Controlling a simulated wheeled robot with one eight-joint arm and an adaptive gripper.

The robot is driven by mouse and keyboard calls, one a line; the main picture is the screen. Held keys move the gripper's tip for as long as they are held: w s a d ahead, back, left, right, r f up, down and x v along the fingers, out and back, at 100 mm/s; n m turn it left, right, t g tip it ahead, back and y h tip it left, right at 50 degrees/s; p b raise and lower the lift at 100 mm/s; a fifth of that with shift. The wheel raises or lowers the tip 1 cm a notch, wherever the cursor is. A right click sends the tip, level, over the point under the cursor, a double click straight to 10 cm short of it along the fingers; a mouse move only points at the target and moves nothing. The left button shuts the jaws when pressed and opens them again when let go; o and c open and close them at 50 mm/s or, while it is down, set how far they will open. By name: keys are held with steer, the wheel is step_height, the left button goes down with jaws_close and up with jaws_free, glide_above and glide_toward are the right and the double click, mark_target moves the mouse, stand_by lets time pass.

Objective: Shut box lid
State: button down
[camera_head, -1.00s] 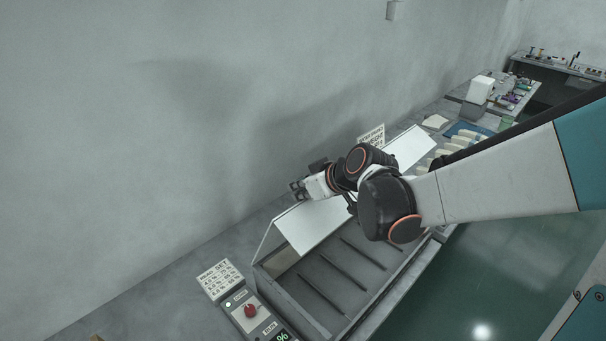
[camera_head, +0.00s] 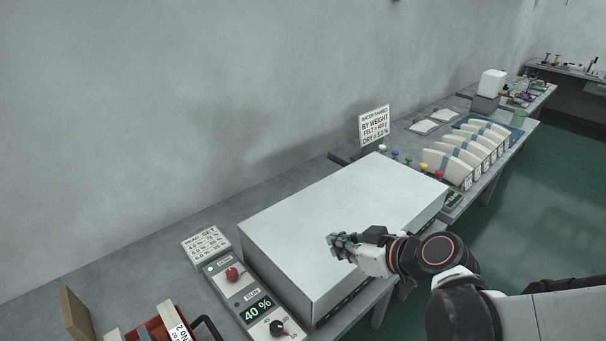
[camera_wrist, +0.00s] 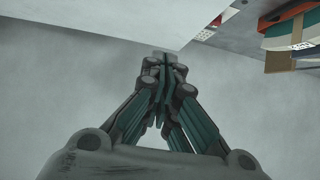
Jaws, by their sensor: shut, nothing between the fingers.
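The box (camera_head: 290,252) is a wide grey-white case on the bench, and its lid (camera_head: 340,195) lies flat over the top, so the inside is hidden. My gripper (camera_head: 333,240) is above the front part of the lid, near its front edge. In the wrist view my gripper (camera_wrist: 163,88) has its fingers together with nothing between them, in front of a pale surface. I cannot tell whether the fingertips touch the lid.
A control panel (camera_head: 252,298) with a red knob and a 40 % display stands left of the box. A red crate (camera_head: 160,331) is at the lower left. Coloured knobs (camera_head: 409,162) and several cream pieces (camera_head: 462,158) stand to the right. A sign (camera_head: 374,126) stands behind.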

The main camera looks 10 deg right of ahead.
mark_target(338, 283)
steer(key=f+b, duration=0.3)
steer(key=f, duration=0.1)
steer(key=s+d+f+b, duration=0.1)
steer(key=f+b, duration=0.2)
steer(key=s+f+b, duration=0.1)
steer(key=f+b, duration=0.2)
steer(key=f, duration=0.1)
steer(key=shift+d+f, duration=0.25)
steer(key=shift+f, duration=0.05)
steer(key=shift+s, duration=0.1)
